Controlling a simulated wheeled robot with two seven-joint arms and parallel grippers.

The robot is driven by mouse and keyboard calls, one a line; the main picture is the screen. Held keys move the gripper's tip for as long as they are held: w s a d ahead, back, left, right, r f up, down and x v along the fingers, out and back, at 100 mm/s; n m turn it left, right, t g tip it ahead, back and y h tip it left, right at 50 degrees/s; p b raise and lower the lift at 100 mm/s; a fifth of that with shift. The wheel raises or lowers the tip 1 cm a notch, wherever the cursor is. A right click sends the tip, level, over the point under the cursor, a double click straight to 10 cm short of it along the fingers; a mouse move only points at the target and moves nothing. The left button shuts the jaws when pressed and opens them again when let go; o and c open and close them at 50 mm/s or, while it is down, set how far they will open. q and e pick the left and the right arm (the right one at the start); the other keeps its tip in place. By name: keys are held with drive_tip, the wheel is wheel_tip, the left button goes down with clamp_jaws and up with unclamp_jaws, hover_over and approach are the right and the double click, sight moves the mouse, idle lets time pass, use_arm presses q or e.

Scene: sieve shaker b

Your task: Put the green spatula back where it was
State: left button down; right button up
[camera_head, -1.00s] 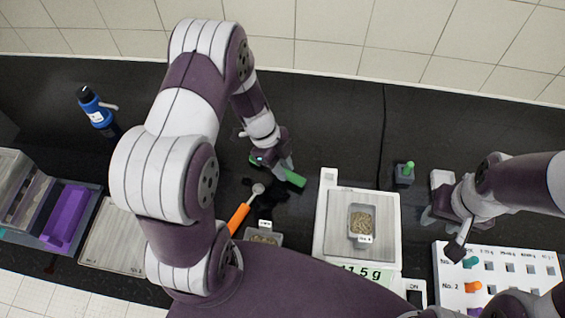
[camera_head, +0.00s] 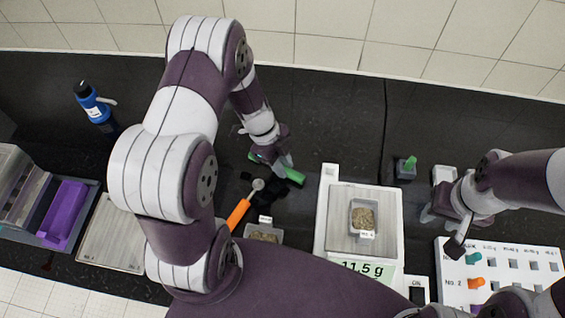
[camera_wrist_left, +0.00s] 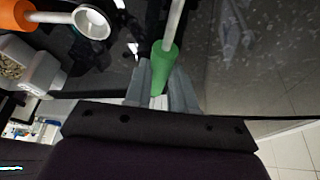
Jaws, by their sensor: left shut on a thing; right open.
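The green spatula (camera_head: 292,174) has a green handle; in the left wrist view its handle (camera_wrist_left: 163,68) sits between the fingers, with a thin pale shaft running up out of the picture. My left gripper (camera_head: 282,167) is shut on this handle above the dark counter, left of the balance. In the left wrist view the left gripper (camera_wrist_left: 160,88) shows from behind the fingers. My right gripper (camera_head: 440,232) is open and empty at the right, beside the numbered board.
An orange-handled scoop (camera_head: 240,212) lies by the black holder, near a small dish of grains (camera_head: 263,235). The balance (camera_head: 330,215) reads 11.5 g with a labelled dish (camera_head: 364,217) on it.

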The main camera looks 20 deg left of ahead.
use_arm(q)
drive_tip(key=shift+f, duration=0.15)
drive_tip(key=c, duration=0.9)
unclamp_jaws()
drive_tip(key=shift+o, duration=0.2)
drive_tip(key=shift+w+a+r, duration=0.1)
drive_tip(key=shift+a+r, duration=0.1)
drive_tip(key=shift+r, duration=0.2)
drive_tip(key=b+v, duration=0.1)
drive_tip(key=v, duration=1.1)
drive_tip(key=shift+b, duration=0.3)
